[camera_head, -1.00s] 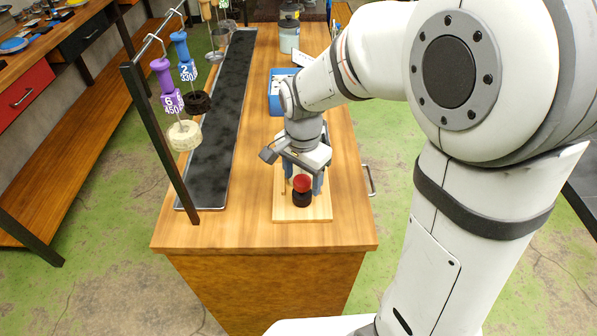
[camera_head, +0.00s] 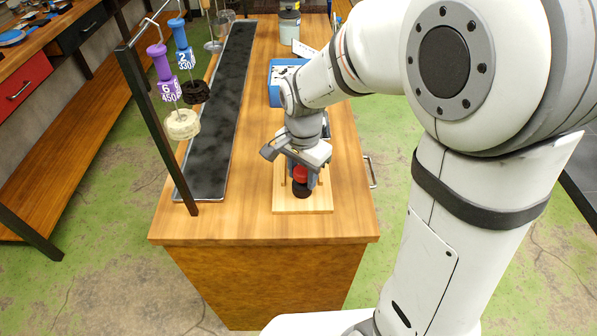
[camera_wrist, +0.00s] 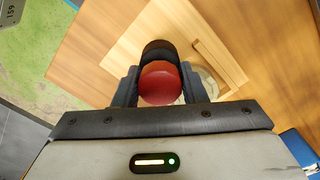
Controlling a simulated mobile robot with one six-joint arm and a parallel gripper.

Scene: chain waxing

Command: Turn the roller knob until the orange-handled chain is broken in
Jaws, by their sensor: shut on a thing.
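The roller knob (camera_head: 301,174) is red on top with a dark base, on a light wooden board (camera_head: 319,206) near the table's front end. My gripper (camera_wrist: 157,88) is shut on the knob, one finger on each side, as the wrist view shows. The knob's red top (camera_wrist: 160,83) faces the wrist camera, with a dark rounded part (camera_wrist: 158,47) beyond it. A pale round thing on the board (camera_wrist: 216,88) is partly hidden behind the knob and a finger; I cannot tell what it is. No orange handle is clearly visible.
A rack at left holds a purple-handled chain (camera_head: 164,64) with a pale coil (camera_head: 183,124) and a blue-handled one (camera_head: 181,43) with a dark coil (camera_head: 195,91). A long dark tray (camera_head: 209,150) lies along the table (camera_head: 250,220). A blue tray (camera_head: 275,92) stands behind my arm.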

